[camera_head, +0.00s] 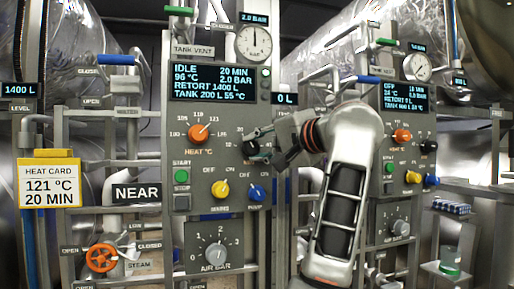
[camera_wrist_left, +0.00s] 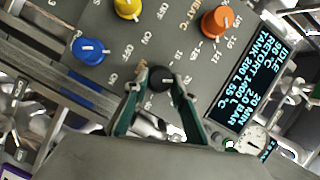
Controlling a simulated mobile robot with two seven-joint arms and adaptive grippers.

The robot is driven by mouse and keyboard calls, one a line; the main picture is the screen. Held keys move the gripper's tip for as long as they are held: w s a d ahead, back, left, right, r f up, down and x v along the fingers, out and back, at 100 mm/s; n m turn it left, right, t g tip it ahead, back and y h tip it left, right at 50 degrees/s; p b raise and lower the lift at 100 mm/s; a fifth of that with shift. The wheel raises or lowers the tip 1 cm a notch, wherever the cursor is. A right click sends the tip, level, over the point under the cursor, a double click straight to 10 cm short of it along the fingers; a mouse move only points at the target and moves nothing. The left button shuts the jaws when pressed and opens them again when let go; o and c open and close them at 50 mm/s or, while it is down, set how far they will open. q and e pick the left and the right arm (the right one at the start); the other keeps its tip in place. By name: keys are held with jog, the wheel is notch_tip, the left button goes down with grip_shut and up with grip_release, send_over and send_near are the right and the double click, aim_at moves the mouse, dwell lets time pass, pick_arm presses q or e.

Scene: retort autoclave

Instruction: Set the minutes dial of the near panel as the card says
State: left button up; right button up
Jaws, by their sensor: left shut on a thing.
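The heat card (camera_head: 49,186) at the left reads 121 °C and 20 MIN. The near panel (camera_head: 222,130) has a display (camera_head: 212,83) reading IDLE, 20 MIN, 96 °C, 2.0 BAR. The black minutes dial (camera_head: 250,149) sits right of the orange heat dial (camera_head: 198,133). My left gripper (camera_head: 262,146) is shut on the minutes dial and partly covers it. In the left wrist view the fingers (camera_wrist_left: 160,84) stand on both sides of the black dial (camera_wrist_left: 159,75). Its exact pointer setting is hard to read. My right gripper is not in view.
Below the dials are a green start button (camera_head: 182,177), a yellow knob (camera_head: 220,189) and a blue knob (camera_head: 256,193). An air bar dial (camera_head: 215,254) sits lower. A similar second panel (camera_head: 403,130) stands at the right, behind my arm. An orange steam valve wheel (camera_head: 102,258) is low left.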

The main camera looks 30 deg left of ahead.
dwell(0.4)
pick_arm(q)
jog(key=o, duration=1.1)
jog(key=shift+r, duration=0.1)
jog(key=r, duration=0.6)
jog(key=shift+w+d+r, duration=0.1)
jog(key=shift+w+r, duration=0.15)
jog(key=shift+r, duration=0.05)
jog(key=shift+s+a+r, duration=0.15)
jog(key=shift+s+r, duration=0.2)
jog(key=shift+r, duration=0.3)
jog(key=shift+s+a+r, duration=0.1)
jog(key=shift+s+r, duration=0.2)
jog(key=shift+r, duration=0.55)
jog(key=shift+w+d+r, duration=0.1)
jog(key=shift+w, duration=0.35)
jog(key=shift+s, duration=0.15)
